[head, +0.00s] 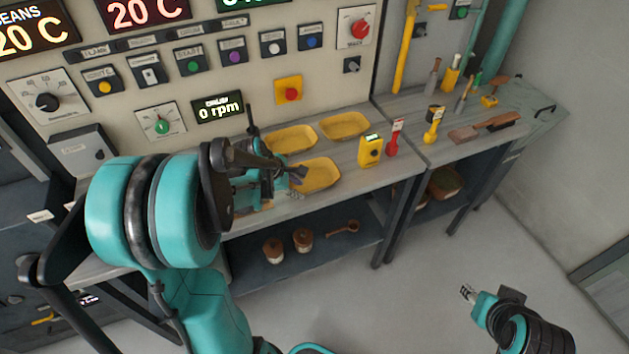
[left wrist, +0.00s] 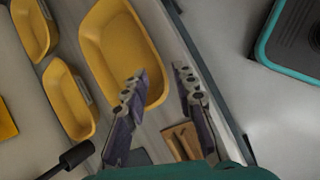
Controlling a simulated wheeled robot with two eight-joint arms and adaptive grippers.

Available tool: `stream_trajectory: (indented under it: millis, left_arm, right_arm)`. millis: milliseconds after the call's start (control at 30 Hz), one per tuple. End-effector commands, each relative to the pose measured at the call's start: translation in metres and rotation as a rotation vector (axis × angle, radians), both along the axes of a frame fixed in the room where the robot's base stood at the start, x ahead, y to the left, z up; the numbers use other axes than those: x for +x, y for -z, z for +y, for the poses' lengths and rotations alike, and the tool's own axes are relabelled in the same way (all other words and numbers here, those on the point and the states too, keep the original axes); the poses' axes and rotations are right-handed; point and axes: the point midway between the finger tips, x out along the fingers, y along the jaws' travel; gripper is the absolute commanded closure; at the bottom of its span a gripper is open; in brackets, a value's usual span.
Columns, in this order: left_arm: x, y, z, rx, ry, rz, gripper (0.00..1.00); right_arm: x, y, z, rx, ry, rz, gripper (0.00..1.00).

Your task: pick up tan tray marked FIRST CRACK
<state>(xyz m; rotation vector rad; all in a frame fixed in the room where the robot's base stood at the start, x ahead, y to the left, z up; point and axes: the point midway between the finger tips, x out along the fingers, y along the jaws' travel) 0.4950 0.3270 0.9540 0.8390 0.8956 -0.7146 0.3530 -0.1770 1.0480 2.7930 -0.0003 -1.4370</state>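Three yellow trays lie on the grey bench: one at the back left (head: 290,139), one at the back right (head: 344,126) and a nearer one (head: 318,174). I cannot read FIRST CRACK on any of them. My left gripper (head: 297,174) is at the near tray's left end and hides part of it. In the left wrist view my left gripper (left wrist: 158,70) is open, one finger over the near tray (left wrist: 105,35) and the other outside its rim. Contact cannot be told. My right gripper (head: 467,293) is low over the floor, too small to read.
A yellow handheld device (head: 370,151) and a red tool (head: 394,138) stand right of the trays. A control panel (head: 230,80) rises behind. A brown flat piece (left wrist: 182,142) lies near my left fingers. Jars (head: 303,240) stand on the lower shelf. The floor at right is clear.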

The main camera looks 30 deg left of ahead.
Motion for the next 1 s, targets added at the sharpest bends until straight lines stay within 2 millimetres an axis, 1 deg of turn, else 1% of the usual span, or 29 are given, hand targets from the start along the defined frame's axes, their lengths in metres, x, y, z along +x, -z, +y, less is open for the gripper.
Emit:
stream_trajectory:
  millis: [33, 133, 233, 333, 500, 567, 600, 1000]
  left_arm:
    - [0.005, 0.007, -0.002, 0.000, 0.003, 0.000, 0.73]
    - [0.015, 0.020, -0.006, 0.001, 0.004, 0.000, 0.73]
    - [0.022, 0.033, -0.008, 0.001, 0.003, 0.000, 0.73]
    - [0.025, 0.037, -0.009, 0.002, 0.002, 0.000, 0.73]
    - [0.024, 0.035, -0.009, 0.002, 0.002, 0.000, 0.73]
    - [0.024, 0.035, -0.009, 0.002, 0.002, 0.000, 0.89]
    - [0.024, 0.035, -0.009, 0.002, 0.002, 0.000, 0.99]
    - [0.024, 0.035, -0.009, 0.002, 0.002, 0.000, 1.00]
  right_arm:
    - [0.000, 0.005, 0.000, 0.000, 0.000, 0.000, 0.60]
    - [0.000, 0.013, 0.000, 0.000, 0.000, 0.000, 0.60]
    - [0.000, 0.019, 0.000, 0.000, 0.000, 0.000, 0.60]
    - [0.000, 0.020, 0.000, 0.000, 0.000, 0.000, 0.60]
    - [0.000, 0.019, 0.000, 0.000, 0.000, 0.000, 0.60]
    - [0.000, 0.019, 0.000, 0.000, 0.000, 0.000, 0.60]
    - [0.000, 0.019, 0.000, 0.000, 0.000, 0.000, 0.60]
    - [0.000, 0.019, 0.000, 0.000, 0.000, 0.000, 0.60]
